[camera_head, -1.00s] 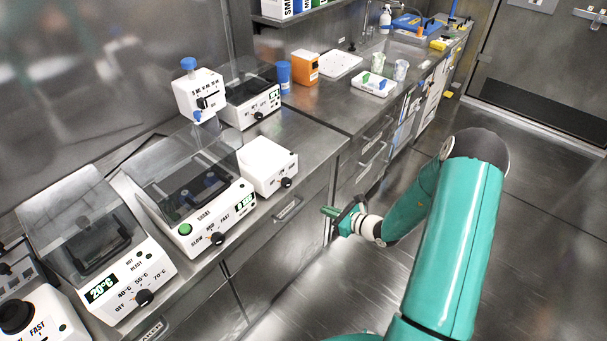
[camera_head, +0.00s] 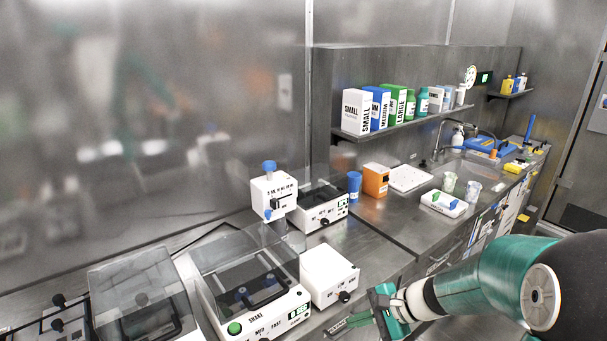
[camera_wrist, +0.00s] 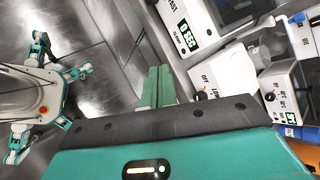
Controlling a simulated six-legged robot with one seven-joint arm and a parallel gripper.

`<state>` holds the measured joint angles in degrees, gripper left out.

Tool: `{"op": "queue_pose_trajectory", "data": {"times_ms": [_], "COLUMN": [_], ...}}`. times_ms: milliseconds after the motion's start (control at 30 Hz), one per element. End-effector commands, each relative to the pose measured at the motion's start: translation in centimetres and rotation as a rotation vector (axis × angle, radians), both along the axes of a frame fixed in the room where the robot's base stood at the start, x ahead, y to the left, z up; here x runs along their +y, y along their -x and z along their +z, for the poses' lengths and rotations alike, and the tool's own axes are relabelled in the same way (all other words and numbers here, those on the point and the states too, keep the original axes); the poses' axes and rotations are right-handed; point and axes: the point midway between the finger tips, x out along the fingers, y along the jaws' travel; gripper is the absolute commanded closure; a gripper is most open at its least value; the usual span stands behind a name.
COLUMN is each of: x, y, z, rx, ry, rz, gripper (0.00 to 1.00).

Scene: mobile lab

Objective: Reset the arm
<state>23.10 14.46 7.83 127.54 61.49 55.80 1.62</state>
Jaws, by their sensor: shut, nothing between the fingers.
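My gripper (camera_head: 350,324) is at the lower middle of the head view, at the end of my teal arm, in front of the white box with a black knob (camera_head: 330,274). Its fingers point left and are shut with nothing between them. In the wrist view the green fingers (camera_wrist: 158,86) lie together over the counter's front edge and the floor. My arm comes in from the lower right of the head view, bent at a large dark joint.
A shaker with a clear lid (camera_head: 250,290) and other white devices line the counter at left. An orange box (camera_head: 376,180), a blue cup (camera_head: 354,185) and a white rack (camera_head: 443,204) stand farther back. A shelf (camera_head: 405,122) holds several boxes. Floor shows in the wrist view (camera_wrist: 100,60).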

Motion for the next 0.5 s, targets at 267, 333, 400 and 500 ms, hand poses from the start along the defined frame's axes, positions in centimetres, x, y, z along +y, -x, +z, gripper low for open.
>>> {"op": "queue_pose_trajectory", "data": {"times_ms": [267, 333, 400, 500], "x": [1.1, 1.0, 0.8, 0.3], "y": [6.1, 7.6, 9.0, 11.0], "z": [5.9, 7.1, 8.3, 9.9], "rx": [-0.180, -0.225, -0.271, -0.339], "ry": [0.331, 0.415, 0.499, 0.619], "rz": [0.310, 0.379, 0.442, 0.529], "gripper": [1.00, 1.00, 1.00, 1.00]}}
